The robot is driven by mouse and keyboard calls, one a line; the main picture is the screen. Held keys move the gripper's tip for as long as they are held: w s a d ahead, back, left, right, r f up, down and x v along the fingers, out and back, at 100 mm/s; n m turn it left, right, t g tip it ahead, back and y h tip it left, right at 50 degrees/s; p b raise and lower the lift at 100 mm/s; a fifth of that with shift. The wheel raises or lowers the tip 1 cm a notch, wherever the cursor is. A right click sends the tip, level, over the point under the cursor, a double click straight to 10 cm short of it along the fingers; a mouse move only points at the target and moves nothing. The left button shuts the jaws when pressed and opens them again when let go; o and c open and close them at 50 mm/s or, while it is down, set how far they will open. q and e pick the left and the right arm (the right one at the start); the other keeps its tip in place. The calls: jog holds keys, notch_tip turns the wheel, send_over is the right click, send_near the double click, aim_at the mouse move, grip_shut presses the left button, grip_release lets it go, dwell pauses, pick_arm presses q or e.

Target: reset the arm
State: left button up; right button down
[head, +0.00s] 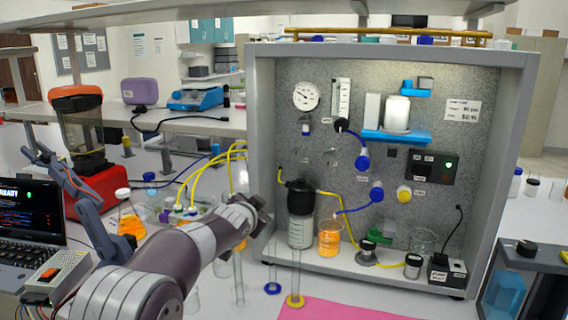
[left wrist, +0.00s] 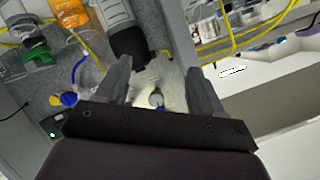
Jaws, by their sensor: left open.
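My left arm reaches in from the lower left in the head view. Its gripper (head: 258,208) is in the air in front of the left side of the membrane rig (head: 262,110). In the left wrist view the gripper (left wrist: 160,78) has its two fingers spread with nothing held between them. A dark-capped vessel (head: 300,215) stands in the rig just right of the gripper. It also shows in the left wrist view (left wrist: 122,35), beyond the fingers and apart from them. My right gripper is not in view.
A beaker of orange liquid (head: 329,240) stands right of the capped vessel. Tall glass cylinders (head: 296,275) stand on the bench below the gripper, near a pink mat (head: 345,311). Yellow tubing (head: 202,166) loops at the left. A laptop (head: 30,215) sits at far left.

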pick_arm(q)
jog(key=s+a+f+n+g+y+p, duration=0.1)
jog(key=s+a+f+n+g, duration=0.15)
jog(key=s+a+f, duration=0.35)
jog(key=s+a+f+n+g+y+p, duration=0.1)
jog(key=s+a+f+n+g, duration=0.15)
jog(key=s, duration=0.55)
jog(key=s+a+f+n+g, duration=0.1)
jog(key=s+f+g, duration=0.1)
jog(key=s, duration=0.6)
jog(key=s+a+f+n+g, duration=0.1)
jog(key=s+f, duration=0.3)
jog(key=s, duration=0.5)
jog(key=s+a+f+n+g+p, duration=0.1)
jog(key=s+f+g, duration=0.2)
jog(key=s, duration=0.6)
jog(key=shift+s+f+n+g+y, duration=0.2)
jog(key=shift+f+n+g+y, duration=0.15)
jog(key=shift+g, duration=0.25)
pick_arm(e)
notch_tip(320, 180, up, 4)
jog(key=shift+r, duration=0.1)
pick_arm(q)
jog(key=shift+a+r, duration=0.1)
